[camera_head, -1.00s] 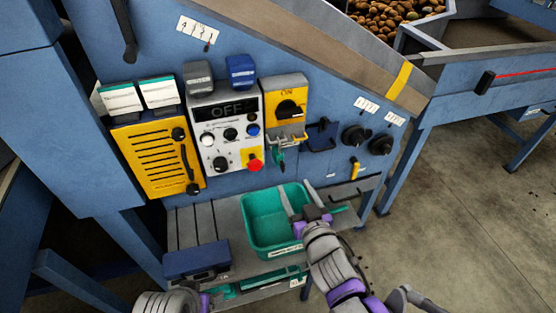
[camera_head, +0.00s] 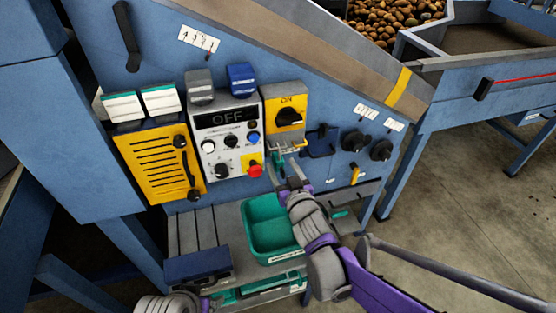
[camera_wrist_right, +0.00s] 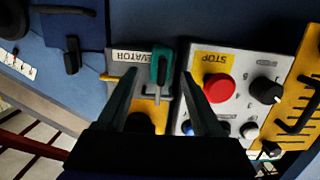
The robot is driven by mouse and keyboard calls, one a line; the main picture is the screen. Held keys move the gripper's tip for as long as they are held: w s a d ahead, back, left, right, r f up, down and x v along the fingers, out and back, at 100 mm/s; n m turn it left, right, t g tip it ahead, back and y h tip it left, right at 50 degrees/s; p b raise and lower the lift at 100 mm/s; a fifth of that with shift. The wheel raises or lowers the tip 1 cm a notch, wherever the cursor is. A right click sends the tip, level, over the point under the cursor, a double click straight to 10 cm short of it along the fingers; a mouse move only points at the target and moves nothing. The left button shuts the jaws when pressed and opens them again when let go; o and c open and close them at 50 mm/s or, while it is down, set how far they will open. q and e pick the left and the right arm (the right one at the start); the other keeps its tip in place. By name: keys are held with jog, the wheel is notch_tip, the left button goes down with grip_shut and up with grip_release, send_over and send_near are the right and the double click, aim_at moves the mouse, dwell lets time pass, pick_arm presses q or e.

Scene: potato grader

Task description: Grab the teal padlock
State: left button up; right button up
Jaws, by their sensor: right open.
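The teal padlock (camera_wrist_right: 161,68) hangs by its shackle at the yellow switch box (camera_head: 286,97) with the black ON knob. In the right wrist view it lies between my two right fingertips, which look apart from it. My right gripper (camera_head: 284,170) is open and empty, raised to just below the box; it also shows in the right wrist view (camera_wrist_right: 160,78). In the head view its fingers partly cover the padlock. My left gripper (camera_head: 206,303) shows only in part at the bottom edge; its fingers cannot be made out.
A red stop button (camera_head: 255,171) sits on the grey control panel (camera_head: 222,135), close beside my right gripper. A dark blue lock-like item (camera_head: 321,141) is on the other side. A teal bin (camera_head: 258,210) and a blue box (camera_head: 198,265) stand on the shelf below.

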jog(key=shift+w, duration=0.2)
grip_shut()
dwell(0.5)
